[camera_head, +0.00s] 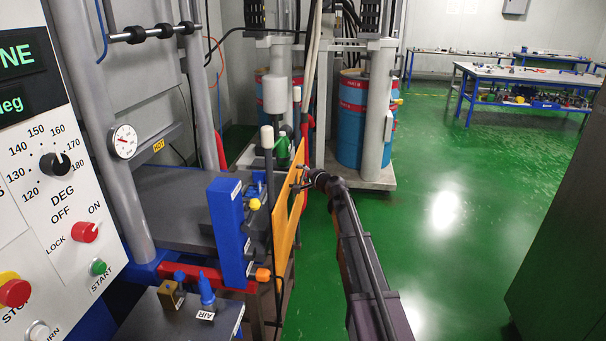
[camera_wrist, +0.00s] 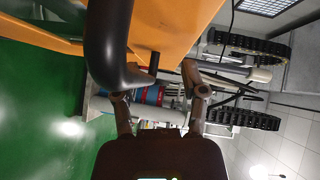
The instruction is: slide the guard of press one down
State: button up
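The guard (camera_head: 287,222) of the press at the left is an orange upright panel, seen at a slant in the head view. In the wrist view the guard (camera_wrist: 160,28) fills the top. A thick black curved bar (camera_wrist: 108,45), seemingly its handle, hangs close to the wrist camera and covers part of one finger. A short black peg (camera_wrist: 154,64) shows beside it. My gripper (camera_head: 304,178) is at the guard's right face. In the wrist view my gripper (camera_wrist: 155,80) has its fingers apart, near the bar's end. I cannot tell whether they touch it.
A control panel (camera_head: 50,170) with a dial and buttons stands at the left. A blue block (camera_head: 228,225) sits beside the guard. Blue drums (camera_head: 352,130) stand behind. Workbenches (camera_head: 520,76) are far right. The green floor (camera_head: 460,210) at the right is clear.

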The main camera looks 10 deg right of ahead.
jog(key=shift+r+p, duration=3.9)
jog(key=shift+r, duration=0.35)
jog(key=shift+s, duration=0.15)
jog(key=p+v, duration=0.2)
jog(key=v, duration=1.3)
jog(key=shift+s+d, duration=0.2)
jog(key=shift+s, duration=0.05)
jog(key=shift+w+r, duration=0.1)
jog(key=shift+r, duration=0.05)
